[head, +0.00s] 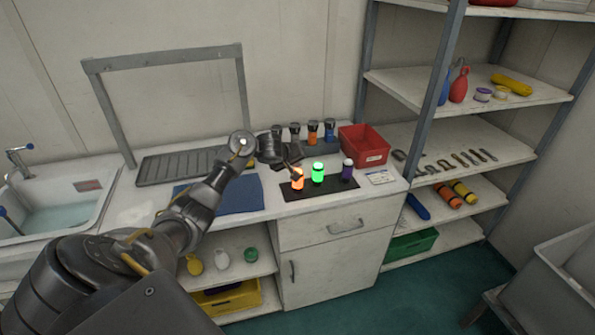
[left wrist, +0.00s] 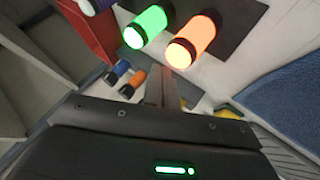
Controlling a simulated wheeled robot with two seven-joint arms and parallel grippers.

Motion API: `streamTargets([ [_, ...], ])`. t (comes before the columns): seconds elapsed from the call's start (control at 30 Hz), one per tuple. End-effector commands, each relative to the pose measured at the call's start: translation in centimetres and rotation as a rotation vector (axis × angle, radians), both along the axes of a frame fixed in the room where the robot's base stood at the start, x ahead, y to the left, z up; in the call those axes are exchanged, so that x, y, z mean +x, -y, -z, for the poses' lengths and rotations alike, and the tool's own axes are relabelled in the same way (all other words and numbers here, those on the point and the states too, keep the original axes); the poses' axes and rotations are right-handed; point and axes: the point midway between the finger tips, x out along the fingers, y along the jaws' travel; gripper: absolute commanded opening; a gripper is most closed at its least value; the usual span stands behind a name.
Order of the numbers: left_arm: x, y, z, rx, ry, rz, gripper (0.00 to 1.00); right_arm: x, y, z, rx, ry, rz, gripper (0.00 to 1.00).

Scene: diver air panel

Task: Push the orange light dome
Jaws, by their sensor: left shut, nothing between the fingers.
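The orange light dome (head: 298,182) glows on a dark mat (head: 325,192) on the counter, left of the lit green dome (head: 318,173). My left gripper (head: 296,172) is shut and empty, pointing down with its fingertips at the top of the orange dome. They overlap it in the head view. In the left wrist view, the tips of my left gripper (left wrist: 174,66) meet the glowing end of the orange dome (left wrist: 195,40); I cannot tell whether they touch. The green dome (left wrist: 148,26) is beside it. My right gripper is not in view.
A purple lamp with a pale top (head: 347,170) stands right of the green dome. A red bin (head: 364,146) and several small dark-capped bottles (head: 312,132) stand behind. A blue mat (head: 236,196) lies left; shelves (head: 470,145) stand right.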

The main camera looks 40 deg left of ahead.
Motion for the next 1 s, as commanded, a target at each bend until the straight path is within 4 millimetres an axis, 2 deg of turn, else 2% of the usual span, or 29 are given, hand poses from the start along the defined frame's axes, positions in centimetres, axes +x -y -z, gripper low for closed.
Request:
streamTargets([
  [1.0,-0.01,0.01,0.99,0.000,0.000,0.000,0.00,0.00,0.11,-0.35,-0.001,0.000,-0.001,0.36],
])
